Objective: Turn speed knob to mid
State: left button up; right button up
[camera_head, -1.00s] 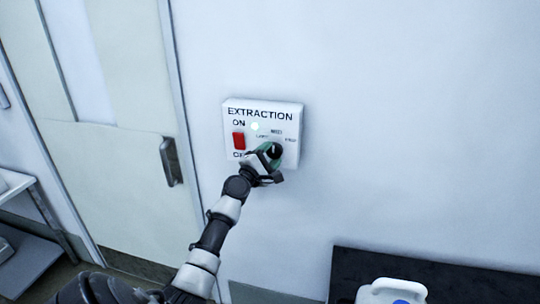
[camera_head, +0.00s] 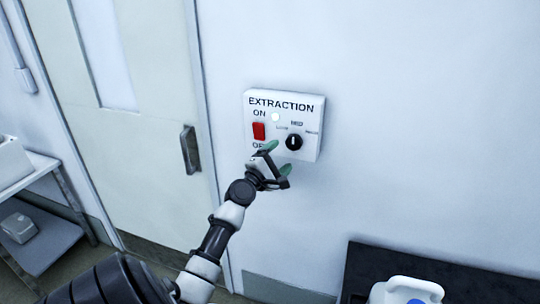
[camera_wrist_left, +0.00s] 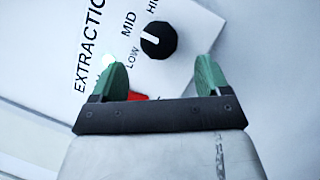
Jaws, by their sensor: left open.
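The speed knob (camera_head: 294,142) is a round black dial with a white pointer line on the white EXTRACTION panel (camera_head: 312,110). It also shows in the left wrist view (camera_wrist_left: 158,40), with LOW, MID and HIGH printed around it. Its pointer stands about straight up on the panel, roughly toward MID. My left gripper (camera_head: 278,157) is open and empty, its green fingertips apart, just below and left of the knob and clear of it. In the left wrist view the gripper (camera_wrist_left: 162,76) has the knob beyond its fingertips. My right gripper is not in view.
A red rocker switch (camera_head: 259,131) and a lit white lamp (camera_head: 275,117) are left of the knob. A door (camera_head: 130,130) with a handle (camera_head: 189,150) is further left. A dark bench (camera_head: 470,288) with a white jug (camera_head: 405,291) is lower right. The wall right of the panel is bare.

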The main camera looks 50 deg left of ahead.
pick_arm(q)
jog(key=b+v, duration=0.1)
jog(key=v, duration=0.4)
jog(key=shift+s, duration=0.2)
dwell(0.3)
